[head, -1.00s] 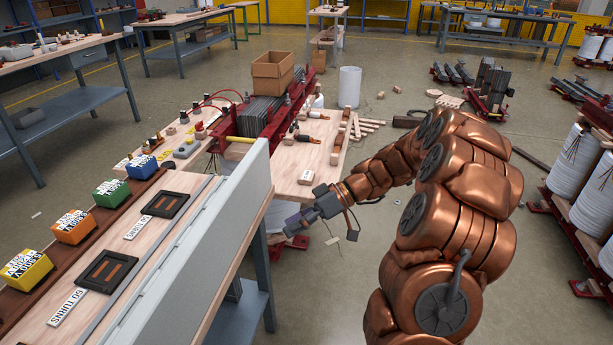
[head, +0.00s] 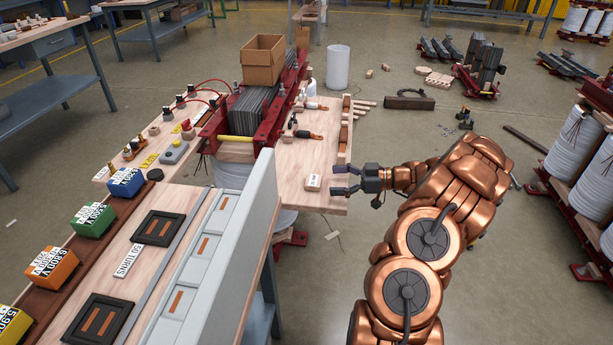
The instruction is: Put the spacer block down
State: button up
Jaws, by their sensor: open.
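A small pale block with a dark mark on its top (head: 313,182), which looks like the spacer block, lies on the wooden table (head: 322,203) near its front right corner. My gripper (head: 338,180) is open at the table's right edge. Its two dark fingers point left towards the block, one farther back and one nearer. A small gap shows between the fingertips and the block, and nothing shows between the fingers. I cannot tell the fingers' exact height above the tabletop.
A red-framed core (head: 262,112) with a cardboard box (head: 263,62) on top stands behind the block. A grey upright panel (head: 240,230) of the nearer bench stands at the left.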

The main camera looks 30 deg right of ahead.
aim_at(313, 180)
jog(key=shift+x, duration=3.4)
jog(key=shift+w+d+f, duration=0.1)
jog(key=shift+d, duration=0.05)
jog(key=shift+c, duration=0.2)
jog(key=c, duration=1.2)
jog(key=shift+o, duration=0.2)
jog(key=shift+r, duration=0.3)
jog(key=f+v, duration=0.2)
jog(key=v, duration=1.5)
jog(key=shift+s+d, duration=0.45)
